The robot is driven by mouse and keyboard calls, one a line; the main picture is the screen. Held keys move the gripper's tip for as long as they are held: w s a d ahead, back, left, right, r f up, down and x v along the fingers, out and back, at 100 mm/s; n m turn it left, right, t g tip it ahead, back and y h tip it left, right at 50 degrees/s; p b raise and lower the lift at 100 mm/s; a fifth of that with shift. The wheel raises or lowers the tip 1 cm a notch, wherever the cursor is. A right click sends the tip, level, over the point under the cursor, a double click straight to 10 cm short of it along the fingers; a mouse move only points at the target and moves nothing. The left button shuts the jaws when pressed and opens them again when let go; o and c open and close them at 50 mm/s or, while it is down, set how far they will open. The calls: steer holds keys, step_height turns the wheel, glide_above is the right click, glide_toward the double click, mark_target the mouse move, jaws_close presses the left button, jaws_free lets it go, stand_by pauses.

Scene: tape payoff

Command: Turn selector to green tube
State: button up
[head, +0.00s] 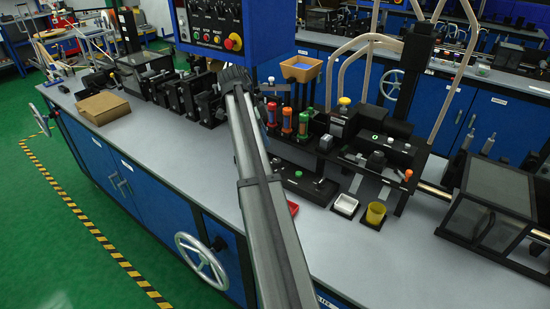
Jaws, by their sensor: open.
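Three small upright tubes stand in a row near the middle of the bench: a blue-and-red one (271,114), an orange-red one (287,120) and a green one (303,123). In front of them is a low black box (312,187) with a small green spot and a short dark upright part on top. I cannot tell for sure whether this is the selector or which way it points. My arm reaches up across the picture. My gripper (234,76) is at its far end, left of and beyond the tubes, apart from them. It is open; its fingers are small and dark.
A blue control panel (215,27) with buttons hangs above my gripper. A tan hopper (300,68) stands behind the tubes. A white tray (345,205) and a yellow cup (376,213) sit at the front right. The grey bench (150,140) is clear at the left front.

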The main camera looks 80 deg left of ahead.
mark_target(277, 160)
steer(key=x, duration=1.1)
steer(key=shift+c, duration=0.3)
steer(key=c, duration=1)
